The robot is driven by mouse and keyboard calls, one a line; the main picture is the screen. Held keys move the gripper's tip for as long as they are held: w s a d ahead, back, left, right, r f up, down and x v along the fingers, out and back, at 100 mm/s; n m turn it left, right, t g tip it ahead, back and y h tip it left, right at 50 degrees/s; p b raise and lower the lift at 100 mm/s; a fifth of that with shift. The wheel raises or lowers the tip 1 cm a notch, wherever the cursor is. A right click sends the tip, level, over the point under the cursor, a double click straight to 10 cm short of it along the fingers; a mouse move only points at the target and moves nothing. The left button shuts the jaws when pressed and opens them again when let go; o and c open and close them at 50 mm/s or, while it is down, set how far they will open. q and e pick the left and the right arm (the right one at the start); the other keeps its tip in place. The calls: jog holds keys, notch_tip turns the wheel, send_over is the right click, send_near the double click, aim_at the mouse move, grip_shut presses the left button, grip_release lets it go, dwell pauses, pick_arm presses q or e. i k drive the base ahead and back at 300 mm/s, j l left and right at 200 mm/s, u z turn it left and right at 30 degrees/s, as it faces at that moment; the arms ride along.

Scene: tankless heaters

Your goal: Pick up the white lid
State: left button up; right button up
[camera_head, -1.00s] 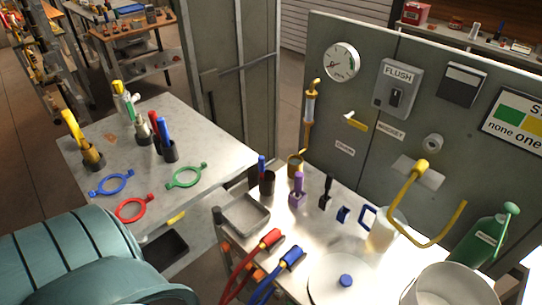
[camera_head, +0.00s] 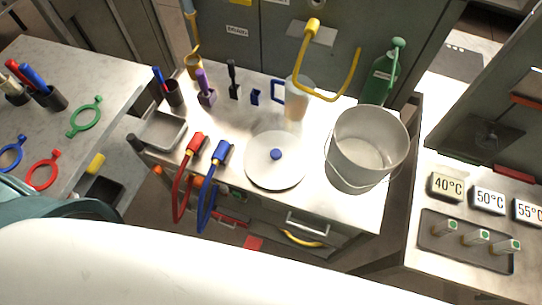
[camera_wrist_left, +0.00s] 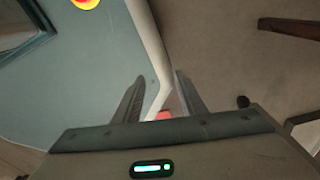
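The white lid (camera_head: 262,170) is a round disc with a blue knob (camera_head: 275,154) at its middle. It lies flat on the metal workbench (camera_head: 345,209) in the head view, left of a large white pot (camera_head: 366,150). My left gripper (camera_wrist_left: 157,95) shows only in its own wrist view. Its two fingers are apart with nothing held between them. It is away from the lid, which that view does not show. My right gripper is not in view.
Red-handled (camera_head: 195,146) and blue-handled (camera_head: 220,155) tools hang over the bench's front edge left of the lid. A metal tray (camera_head: 163,131) sits further left. A white jug (camera_head: 294,104) and green bottle (camera_head: 380,76) stand behind. A right-hand table holds temperature signs (camera_head: 447,185).

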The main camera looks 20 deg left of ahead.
aim_at(273, 160)
jog(key=k+j+z, duration=0.3)
jog(key=j, duration=0.2)
jog(key=k+j+z, duration=0.15)
jog(key=j+z, duration=0.15)
jog(key=j, duration=0.15)
jog(key=k+j+z, duration=0.3)
jog(key=j, duration=0.1)
